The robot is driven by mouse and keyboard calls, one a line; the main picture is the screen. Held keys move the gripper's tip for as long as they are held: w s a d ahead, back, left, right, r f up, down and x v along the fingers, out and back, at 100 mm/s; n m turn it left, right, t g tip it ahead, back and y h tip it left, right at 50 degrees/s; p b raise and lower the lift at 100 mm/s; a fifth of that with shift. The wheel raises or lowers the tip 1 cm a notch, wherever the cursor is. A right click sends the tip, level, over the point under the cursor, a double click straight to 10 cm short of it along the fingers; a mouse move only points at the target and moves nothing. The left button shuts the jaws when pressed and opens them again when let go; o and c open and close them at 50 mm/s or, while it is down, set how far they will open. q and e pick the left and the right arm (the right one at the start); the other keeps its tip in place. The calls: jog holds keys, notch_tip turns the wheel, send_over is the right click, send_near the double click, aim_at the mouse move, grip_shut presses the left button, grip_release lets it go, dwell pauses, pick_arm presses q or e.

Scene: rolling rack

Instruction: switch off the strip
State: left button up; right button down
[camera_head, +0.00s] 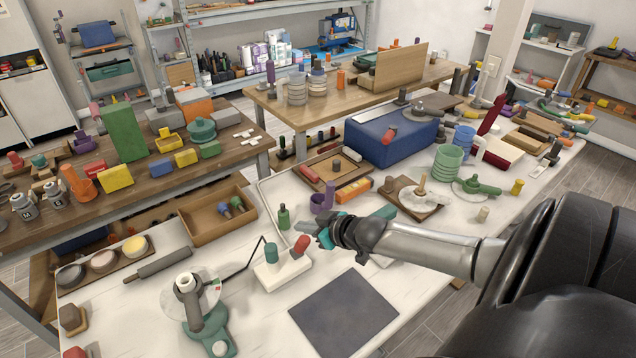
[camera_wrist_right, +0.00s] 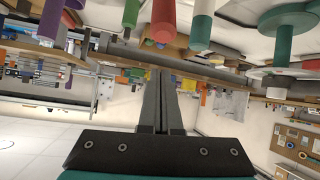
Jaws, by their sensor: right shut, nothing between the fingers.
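The strip (camera_head: 270,283) is a white block on the pale worktop, left of the dark square mat. A green cylindrical piece (camera_head: 271,253) stands on it, and a red-topped piece (camera_head: 301,245) tilts up from its right end. A thin black cord runs from it to the left. My right gripper (camera_head: 303,229) reaches in from the right, above and just behind the red-topped piece in the picture; I cannot tell if they touch. In the right wrist view my fingers (camera_wrist_right: 162,100) are together with nothing between them. The strip cannot be surely picked out there. My left gripper is not in view.
A green bottle-shaped piece (camera_head: 284,217) and a purple cup (camera_head: 322,198) stand close behind my right gripper. A dark mat (camera_head: 345,312) lies in front. A green-based device with a disc (camera_head: 205,315) stands at left. A wooden tray (camera_head: 216,216) lies behind.

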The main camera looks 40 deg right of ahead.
jog(key=shift+p+v, duration=0.7)
jog(key=shift+v, duration=1.9)
jog(key=shift+f, duration=0.1)
